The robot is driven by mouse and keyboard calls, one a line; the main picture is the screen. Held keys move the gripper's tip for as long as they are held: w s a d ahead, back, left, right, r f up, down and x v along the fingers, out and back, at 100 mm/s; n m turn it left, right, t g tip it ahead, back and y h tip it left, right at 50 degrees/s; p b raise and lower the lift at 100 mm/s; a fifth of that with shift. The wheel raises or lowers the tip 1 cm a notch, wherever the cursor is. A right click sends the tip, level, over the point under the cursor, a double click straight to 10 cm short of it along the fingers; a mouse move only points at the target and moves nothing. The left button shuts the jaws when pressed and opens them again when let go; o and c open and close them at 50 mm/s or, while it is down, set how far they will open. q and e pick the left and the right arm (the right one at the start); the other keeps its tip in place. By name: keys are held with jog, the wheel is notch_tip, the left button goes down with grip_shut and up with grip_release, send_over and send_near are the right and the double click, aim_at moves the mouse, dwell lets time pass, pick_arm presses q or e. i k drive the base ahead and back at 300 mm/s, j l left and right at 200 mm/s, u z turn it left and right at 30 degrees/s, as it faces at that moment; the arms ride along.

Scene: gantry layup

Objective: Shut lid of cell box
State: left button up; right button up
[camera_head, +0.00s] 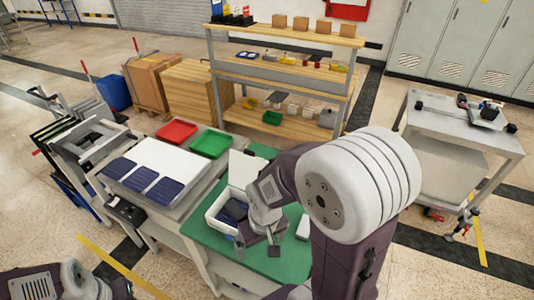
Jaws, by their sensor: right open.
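The white cell box (214,222) stands on the green mat (205,240) with dark blue cells (235,209) inside. Its white lid (246,167) stands raised at the back of the box, so the box is open. My right gripper (258,246) is open and points down over the mat, just right of and in front of the box. It hides part of the box's right side, and I cannot tell whether it touches the box. Part of my left arm shows at the bottom left, but its gripper is out of view.
Left of the mat, a white panel (165,160) with dark blue cells lies on a bench. A red tray (177,132) and a green tray (211,143) sit behind it. A small white block (303,227) is right of my right gripper. A wooden shelf (285,68) stands behind.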

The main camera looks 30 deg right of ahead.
aim_at(244, 168)
jog(key=l+z, duration=0.15)
jog(key=z, duration=0.7)
jog(key=i+j, duration=0.05)
